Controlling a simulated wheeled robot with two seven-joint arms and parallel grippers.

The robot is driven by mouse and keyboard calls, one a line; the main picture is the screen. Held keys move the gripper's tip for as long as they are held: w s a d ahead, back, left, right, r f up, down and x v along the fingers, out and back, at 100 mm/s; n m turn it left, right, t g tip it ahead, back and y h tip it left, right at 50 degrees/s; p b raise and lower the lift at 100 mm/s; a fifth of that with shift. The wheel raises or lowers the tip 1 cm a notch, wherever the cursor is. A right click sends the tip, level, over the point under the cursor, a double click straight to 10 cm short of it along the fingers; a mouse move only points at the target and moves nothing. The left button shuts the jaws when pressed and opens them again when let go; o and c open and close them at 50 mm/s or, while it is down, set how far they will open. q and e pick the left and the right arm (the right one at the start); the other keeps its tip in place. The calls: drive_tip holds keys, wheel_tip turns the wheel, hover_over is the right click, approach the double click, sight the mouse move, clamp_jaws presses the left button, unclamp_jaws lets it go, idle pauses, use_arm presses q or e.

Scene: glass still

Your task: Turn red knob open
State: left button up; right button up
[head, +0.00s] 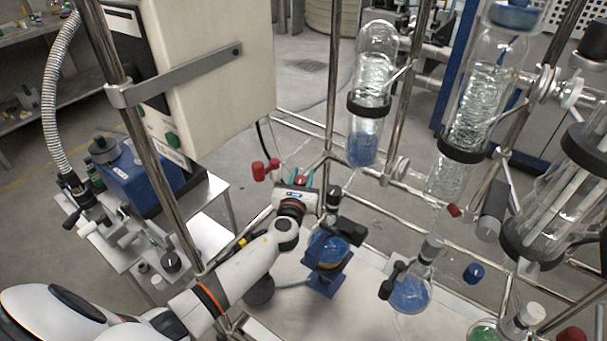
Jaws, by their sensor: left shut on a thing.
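My left gripper (300,182) is in the middle of the head view, at the end of my white arm reaching in from the lower left. It is shut on a small red knob (301,180), of which only a little shows between the fingers. The knob's turn angle cannot be made out. Two more red knobs (259,171) sit close to the left of the gripper, apart from it. My right gripper is not in view.
Tall glass columns (370,100) and steel rods (335,75) crowd the right. A beige control box (205,75) hangs at upper left. Another blue flask (408,294) stands lower right.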

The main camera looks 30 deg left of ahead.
use_arm(q)
drive_tip(key=shift+a+n+g+y, duration=0.15)
drive_tip(key=shift+n+g+y, duration=0.65)
drive_tip(key=shift+n+y, duration=0.65)
drive_tip(key=shift+s+y, duration=0.1)
drive_tip(key=shift+y, duration=0.45)
drive_tip(key=o, duration=1)
drive_tip(key=b+v, duration=0.1)
drive_tip(key=v, duration=1.1)
drive_tip(key=shift+r, duration=0.1)
